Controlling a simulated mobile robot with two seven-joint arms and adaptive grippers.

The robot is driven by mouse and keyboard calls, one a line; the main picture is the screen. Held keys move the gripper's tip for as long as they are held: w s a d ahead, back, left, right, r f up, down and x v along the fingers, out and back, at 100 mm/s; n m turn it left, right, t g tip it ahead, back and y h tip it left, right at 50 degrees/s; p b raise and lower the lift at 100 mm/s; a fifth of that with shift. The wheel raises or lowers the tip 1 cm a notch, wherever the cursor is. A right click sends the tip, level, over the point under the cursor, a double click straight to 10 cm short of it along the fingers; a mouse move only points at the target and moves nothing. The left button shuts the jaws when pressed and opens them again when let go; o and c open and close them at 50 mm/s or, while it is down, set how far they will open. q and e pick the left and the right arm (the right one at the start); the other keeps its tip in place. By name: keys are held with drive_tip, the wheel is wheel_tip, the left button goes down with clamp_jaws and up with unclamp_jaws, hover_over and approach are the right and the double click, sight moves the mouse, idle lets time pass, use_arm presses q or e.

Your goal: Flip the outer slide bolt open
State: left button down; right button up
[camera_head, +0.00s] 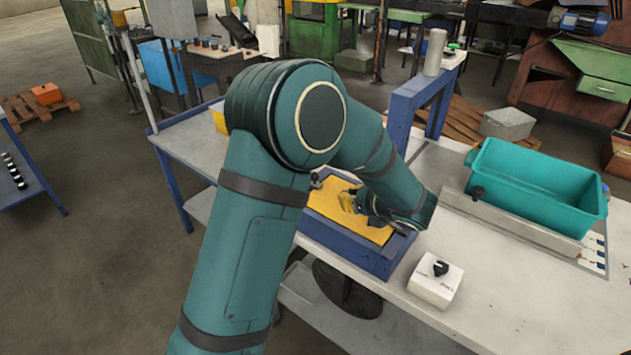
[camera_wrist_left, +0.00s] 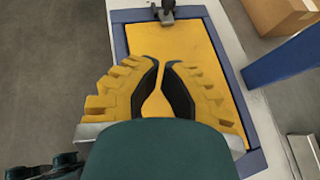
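A small dark metal fitting, likely the slide bolt (camera_wrist_left: 165,11), sits on the far edge of the blue frame (camera_wrist_left: 118,42) in the left wrist view. In the head view a small dark fitting (camera_head: 316,181) shows at the frame's left end, partly beside my arm. A yellow panel (camera_wrist_left: 190,38) fills the frame. My left gripper (camera_wrist_left: 161,62) has yellow fingers with black pads. Its tips are a little apart with nothing between them, over the panel and short of the fitting. In the head view my left gripper (camera_head: 347,201) is partly hidden by my arm. My right gripper is not in view.
A teal bin (camera_head: 535,190) stands at the right of the table behind a low grey rail. A white box with a black knob (camera_head: 437,280) sits near the front edge. A blue post (camera_head: 402,115) rises behind the frame. A cardboard box (camera_wrist_left: 280,14) shows at upper right.

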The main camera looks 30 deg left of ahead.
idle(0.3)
use_arm(q)
drive_tip(key=b, duration=0.1)
approach(319, 194)
drive_tip(key=x, duration=0.5)
drive_tip(key=shift+a+r, duration=0.2)
drive_tip(key=shift+r, duration=0.1)
drive_tip(key=shift+w+a+r, duration=0.1)
drive_tip(key=shift+w+a, duration=0.15)
drive_tip(key=shift+a, duration=0.3)
drive_tip(key=shift+w+a, duration=0.3)
drive_tip(key=shift+a, duration=0.2)
drive_tip(key=shift+w+a, duration=0.3)
drive_tip(key=shift+a, duration=0.4)
drive_tip(key=a, duration=0.2)
drive_tip(key=shift+w+a+b, duration=0.1)
drive_tip(key=shift+a+b, duration=0.2)
drive_tip(key=shift+a, duration=0.1)
